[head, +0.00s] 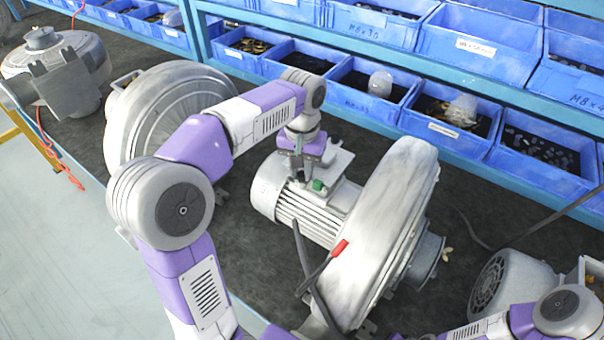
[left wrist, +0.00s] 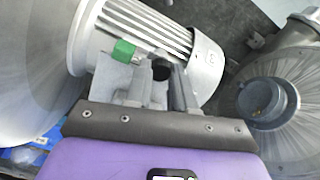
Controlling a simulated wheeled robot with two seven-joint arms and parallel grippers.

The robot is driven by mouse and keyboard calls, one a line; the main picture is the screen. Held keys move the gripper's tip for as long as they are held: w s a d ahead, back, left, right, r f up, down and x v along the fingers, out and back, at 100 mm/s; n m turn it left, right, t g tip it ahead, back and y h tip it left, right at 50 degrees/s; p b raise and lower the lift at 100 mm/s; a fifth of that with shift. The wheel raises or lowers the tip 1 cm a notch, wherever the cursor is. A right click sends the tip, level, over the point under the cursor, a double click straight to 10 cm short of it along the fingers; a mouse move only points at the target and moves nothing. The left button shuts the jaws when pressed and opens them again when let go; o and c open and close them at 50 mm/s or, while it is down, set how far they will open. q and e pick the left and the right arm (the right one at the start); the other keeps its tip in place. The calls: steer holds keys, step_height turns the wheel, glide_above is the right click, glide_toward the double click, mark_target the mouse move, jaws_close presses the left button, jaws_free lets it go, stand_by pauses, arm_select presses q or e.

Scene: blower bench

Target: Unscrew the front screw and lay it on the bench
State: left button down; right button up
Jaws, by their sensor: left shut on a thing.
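The blower (head: 385,225) in the middle of the bench (head: 235,205) has a ribbed motor (head: 290,205) with an open box (head: 335,165) on top. The motor also shows in the left wrist view (left wrist: 140,30). My left gripper (head: 306,168) points down at this box. In the left wrist view its fingers (left wrist: 160,88) are closed around a small dark piece (left wrist: 160,69), which looks like the front screw. The fingers hide most of it, and I cannot tell whether its thread is still in the box. My right gripper is out of view.
A green part (head: 318,185) sits beside the left fingers. A red-handled tool (head: 339,248) and a dark cable lie in front of the motor. Other blowers stand at left (head: 165,105) and right (head: 510,285). Blue bins (head: 375,95) line the back. Bare bench shows left of the motor.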

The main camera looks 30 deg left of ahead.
arm_select(q)
steer(key=n+p, duration=0.1)
steer(key=n, duration=0.5)
steer(key=shift+n, duration=0.4)
steer(key=n, duration=0.5)
steer(key=shift+p, duration=0.4)
steer(key=n, duration=0.5)
steer(key=shift+n+p, duration=0.3)
steer(key=shift+n, duration=0.1)
steer(key=n, duration=0.4)
steer(key=c, duration=1.2)
jaws_free()
steer(key=shift+c, duration=0.2)
steer(key=shift+p, duration=0.3)
